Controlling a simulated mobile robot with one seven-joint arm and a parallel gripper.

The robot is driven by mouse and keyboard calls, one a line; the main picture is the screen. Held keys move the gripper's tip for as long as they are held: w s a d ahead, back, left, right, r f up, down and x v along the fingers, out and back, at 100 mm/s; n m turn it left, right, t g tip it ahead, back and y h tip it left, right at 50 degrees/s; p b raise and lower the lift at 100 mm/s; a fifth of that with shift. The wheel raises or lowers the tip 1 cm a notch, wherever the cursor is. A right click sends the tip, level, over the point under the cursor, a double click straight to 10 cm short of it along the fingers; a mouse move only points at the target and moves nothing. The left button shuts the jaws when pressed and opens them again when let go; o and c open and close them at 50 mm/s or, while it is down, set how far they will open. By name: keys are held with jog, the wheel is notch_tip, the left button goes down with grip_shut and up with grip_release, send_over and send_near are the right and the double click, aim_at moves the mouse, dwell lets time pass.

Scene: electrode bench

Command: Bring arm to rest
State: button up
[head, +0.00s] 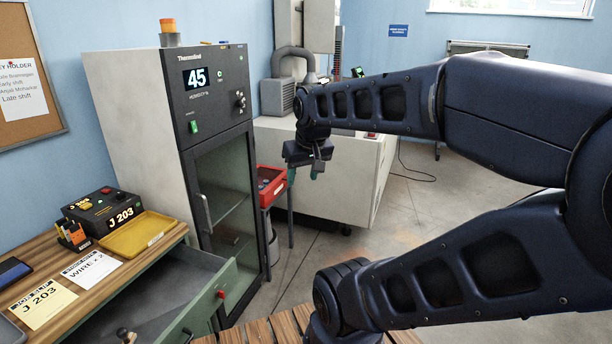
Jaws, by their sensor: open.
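My gripper (316,172) hangs at the end of my dark blue arm, near the middle of the head view. Its fingers point down and are open, with nothing seen between them. It is in front of a white bench or cabinet, to the right of the grey oven and close to the red bin in the picture. The arm reaches in from the right side and bends at a large elbow there. The fingertips are small in the picture, and I cannot tell how far they are from the red bin.
A tall oven (219,90) showing 45 has its glass door shut. A green-fronted drawer (200,303) stands open below the wooden bench (55,290). A yellow tray (138,236) and a J 203 box (103,211) sit on the bench. A red bin (270,186) stands beside the oven. Floor is clear at right.

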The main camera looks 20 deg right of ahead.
jog(key=shift+s+d+m, duration=0.25)
jog(key=shift+s+m, duration=0.05)
jog(key=shift+s, duration=0.1)
jog(key=shift+c, duration=0.4)
dwell(0.9)
